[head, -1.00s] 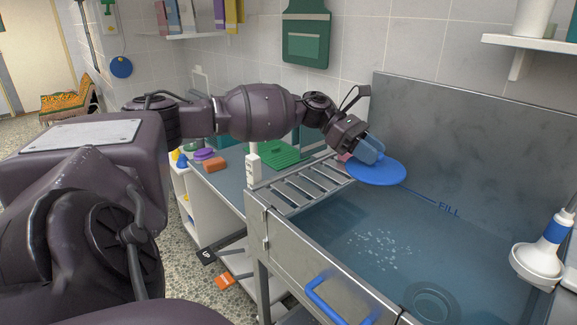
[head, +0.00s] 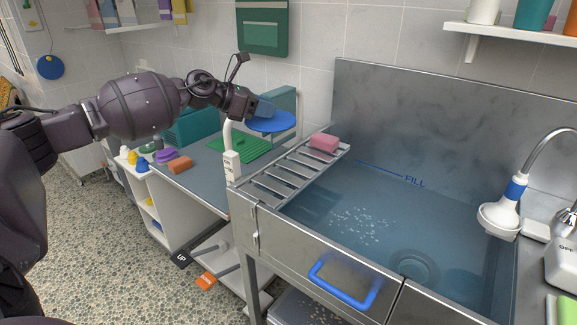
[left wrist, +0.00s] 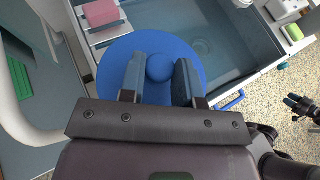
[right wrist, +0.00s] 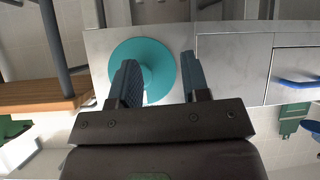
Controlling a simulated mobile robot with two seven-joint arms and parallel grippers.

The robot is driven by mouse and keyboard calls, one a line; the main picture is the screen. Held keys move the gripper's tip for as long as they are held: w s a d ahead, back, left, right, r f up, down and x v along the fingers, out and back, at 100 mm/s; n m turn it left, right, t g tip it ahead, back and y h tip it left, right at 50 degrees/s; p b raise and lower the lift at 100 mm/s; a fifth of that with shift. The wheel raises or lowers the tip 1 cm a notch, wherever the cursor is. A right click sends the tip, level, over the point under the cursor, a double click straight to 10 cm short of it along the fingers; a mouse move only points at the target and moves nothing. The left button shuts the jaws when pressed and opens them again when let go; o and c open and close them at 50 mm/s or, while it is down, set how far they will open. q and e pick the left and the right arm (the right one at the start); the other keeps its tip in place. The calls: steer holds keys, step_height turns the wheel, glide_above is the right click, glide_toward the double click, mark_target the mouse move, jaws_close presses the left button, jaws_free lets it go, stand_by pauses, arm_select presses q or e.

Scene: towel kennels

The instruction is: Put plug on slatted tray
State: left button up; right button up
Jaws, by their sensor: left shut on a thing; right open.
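The plug is a blue round disc (head: 272,123) with a knob, held in the air by my left gripper (head: 264,107). In the left wrist view the knob of the plug (left wrist: 159,67) sits between the fingers. In the head view the plug appears beyond the far left end of the slatted tray (head: 268,184), apart from it. This metal tray lies across the left end of the tub, and a pink block (head: 324,143) rests on its far end. My right gripper (right wrist: 162,80) is open and empty in the right wrist view, outside the head view.
The water-filled tub (head: 400,215) is right of the tray, with a white shower head (head: 499,216). A white post (head: 231,160) rises at the tray's left. A teal disc (right wrist: 125,52) shows near my right gripper.

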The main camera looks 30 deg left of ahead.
arm_select(q)
step_height(320, 180, down, 15)
steer(key=shift+r+b, duration=0.1)
steer(key=shift+b, duration=0.75)
steer(key=shift+f+b, duration=0.4)
steer(key=shift+f, duration=2.2)
steer(key=shift+r, duration=0.1)
steer(key=shift+f, duration=0.3)
steer(key=o, duration=0.9)
steer(key=shift+o, duration=0.3)
steer(key=shift+r, duration=0.1)
